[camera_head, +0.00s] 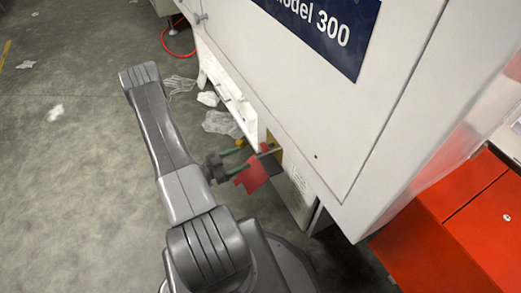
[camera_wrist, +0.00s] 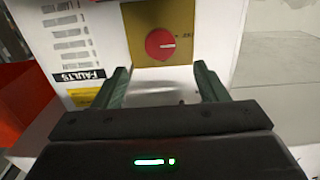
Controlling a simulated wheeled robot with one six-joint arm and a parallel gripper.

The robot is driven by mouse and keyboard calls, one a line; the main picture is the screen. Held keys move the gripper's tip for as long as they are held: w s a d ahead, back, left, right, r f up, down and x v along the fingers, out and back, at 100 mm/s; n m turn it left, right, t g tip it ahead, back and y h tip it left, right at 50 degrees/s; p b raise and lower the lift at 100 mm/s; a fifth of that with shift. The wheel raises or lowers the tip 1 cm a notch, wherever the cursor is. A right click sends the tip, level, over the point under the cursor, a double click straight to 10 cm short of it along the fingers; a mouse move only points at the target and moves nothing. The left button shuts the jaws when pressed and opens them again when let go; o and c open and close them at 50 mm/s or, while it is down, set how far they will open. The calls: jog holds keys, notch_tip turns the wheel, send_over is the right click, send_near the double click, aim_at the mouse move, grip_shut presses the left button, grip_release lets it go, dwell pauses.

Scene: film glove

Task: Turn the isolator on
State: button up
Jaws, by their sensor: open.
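The isolator (camera_wrist: 160,44) is a round red knob with a pale mark pointing right, set on a yellow-gold plate (camera_wrist: 195,18) on the white machine panel. My gripper (camera_wrist: 160,88) is open and empty in the wrist view, its two green fingers apart below the knob, which sits ahead of the gap between them. The fingers do not appear to touch the knob. In the head view my gripper (camera_head: 234,152) is beside the lower side of the white machine (camera_head: 300,110). The knob itself cannot be made out there.
A label marked FAULTS (camera_wrist: 78,77) is left of the plate. Red cabinets (camera_head: 455,230) stand at the right. Crumpled clear plastic (camera_head: 222,124) and a red hose (camera_head: 178,44) lie on the floor near the machine. The floor at left is mostly clear.

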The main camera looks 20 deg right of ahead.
aim_at(262, 149)
jog(key=d, duration=0.6)
jog(key=d+b, duration=0.1)
jog(key=d, duration=0.2)
jog(key=shift+w+d, duration=0.2)
jog(key=shift+w, duration=0.15)
jog(key=c, duration=1)
